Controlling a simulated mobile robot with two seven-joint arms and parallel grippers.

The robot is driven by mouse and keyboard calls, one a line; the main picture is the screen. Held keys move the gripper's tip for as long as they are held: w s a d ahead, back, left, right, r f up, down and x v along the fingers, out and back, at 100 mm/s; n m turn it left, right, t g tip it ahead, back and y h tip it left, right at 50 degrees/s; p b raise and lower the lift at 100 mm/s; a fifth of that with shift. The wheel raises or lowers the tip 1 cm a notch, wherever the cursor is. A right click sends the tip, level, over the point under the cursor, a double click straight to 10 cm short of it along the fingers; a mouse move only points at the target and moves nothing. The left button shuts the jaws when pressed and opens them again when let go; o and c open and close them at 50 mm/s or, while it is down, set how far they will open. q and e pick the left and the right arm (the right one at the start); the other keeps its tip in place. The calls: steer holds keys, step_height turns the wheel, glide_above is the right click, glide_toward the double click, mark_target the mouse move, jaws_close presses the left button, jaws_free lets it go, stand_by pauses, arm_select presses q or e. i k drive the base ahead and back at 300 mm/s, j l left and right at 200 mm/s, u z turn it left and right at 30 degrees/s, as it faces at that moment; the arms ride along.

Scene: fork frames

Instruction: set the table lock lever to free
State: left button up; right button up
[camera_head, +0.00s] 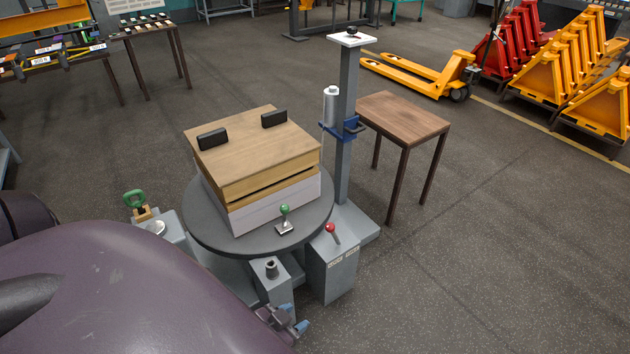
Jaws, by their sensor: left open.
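A lever with a red knob (331,228) stands on a grey box (330,272) at the front right of the round turntable (200,232). The box bears two small light labels, too small to read surely. The lever leans slightly left. A second lever with a green knob (284,209) sits on a small plate at the turntable's front rim. No label shows which one is the table lock lever. My left gripper (294,318) is open and empty, low in front of the grey box, below and left of the red knob, apart from both levers. My right gripper is not seen.
A wooden-topped box (250,150) with two black blocks rests on the turntable. A grey post (347,130) rises behind it, beside a brown table (405,122). A green handle (134,199) stands at left.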

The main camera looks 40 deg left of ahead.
mark_target(329, 227)
steer(key=i+l+u, duration=0.45)
steer(key=l+u, duration=0.15)
steer(key=i+l+u, duration=0.15)
steer(key=l, duration=0.25)
steer(key=l+u, duration=0.15)
steer(key=l, duration=0.25)
steer(key=i, duration=0.05)
